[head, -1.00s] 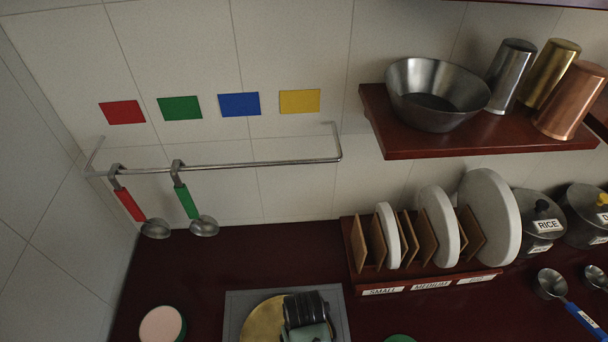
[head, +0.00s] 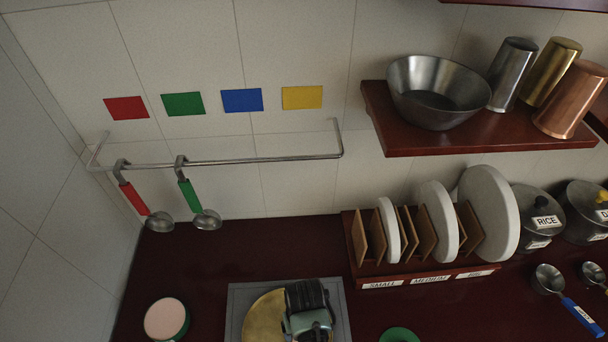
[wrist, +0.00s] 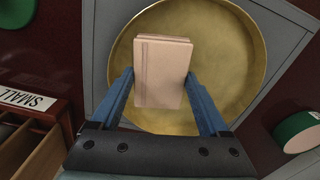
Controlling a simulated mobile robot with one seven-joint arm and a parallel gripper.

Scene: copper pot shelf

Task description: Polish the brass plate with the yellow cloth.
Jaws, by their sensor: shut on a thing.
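The brass plate (head: 261,318) is a round golden dish on a grey square mat (head: 237,297) at the bottom of the head view; my arm hides its right part. In the wrist view the brass plate (wrist: 232,50) fills the middle. My gripper (wrist: 160,82) is shut on a folded, pale pinkish-tan cloth (wrist: 162,70), one blue finger on each side. The cloth is over the plate, left of its middle in the wrist view; I cannot tell whether it touches. No clearly yellow cloth shows. In the head view my gripper hides the cloth.
A round pink-topped green tin (head: 165,318) stands left of the mat. A rack of white plates (head: 487,213) is to the right, behind. A green round thing (head: 399,335) lies at the front edge. Ladles (head: 206,219) hang from a rail. Dark counter between is free.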

